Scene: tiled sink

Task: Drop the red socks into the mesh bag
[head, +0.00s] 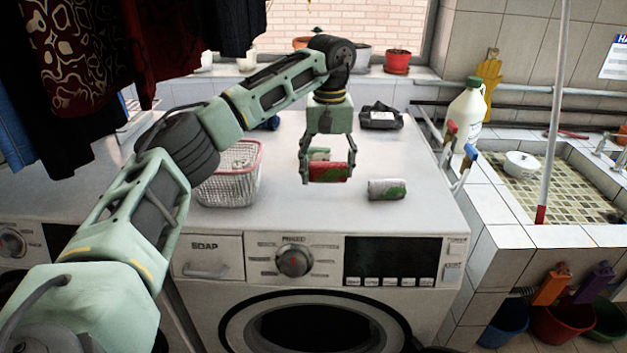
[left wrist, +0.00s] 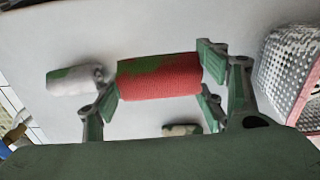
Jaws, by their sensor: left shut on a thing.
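The red socks (head: 328,174) are a rolled red bundle with a green patch. My left gripper (head: 327,170) reaches down over the washing machine top, shut on the socks with one finger at each end. The left wrist view shows the socks (left wrist: 158,82) across the left gripper (left wrist: 157,78). I cannot tell whether they touch the surface. The mesh container, a pale basket-like thing with a red rim (head: 232,178), stands to the left of the gripper and apart from it. Part of it shows at the right of the left wrist view (left wrist: 290,70). My right gripper is not in view.
A white and green roll (head: 386,189) lies right of the socks. Another pale roll (head: 319,154) lies behind the gripper. Dark clothes (head: 90,60) hang at the upper left.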

